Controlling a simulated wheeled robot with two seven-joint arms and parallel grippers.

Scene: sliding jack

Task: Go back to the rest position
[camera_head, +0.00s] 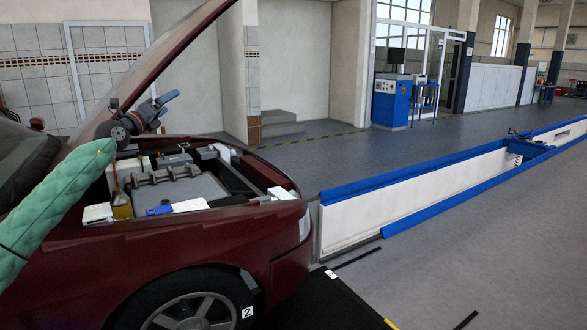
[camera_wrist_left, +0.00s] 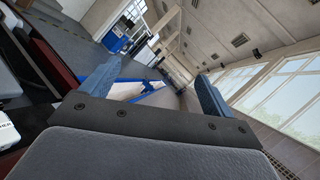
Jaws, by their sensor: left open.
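My left arm, in a green quilted sleeve, comes in from the left in the head view. It is raised over the open engine bay of the dark red car. My left gripper (camera_head: 166,107) is open and empty, above the bay's left part and pointing right. In the left wrist view its two blue fingers (camera_wrist_left: 155,85) stand wide apart with nothing between them. My right gripper does not show.
The car's engine bay (camera_head: 185,188) lies below the gripper, with the raised hood (camera_head: 165,62) close above and behind it. A white and blue-edged pit (camera_head: 415,195) runs to the right, with a blue carriage (camera_head: 530,148) across it. A blue cabinet (camera_head: 391,100) stands behind. Floor at right is mostly clear.

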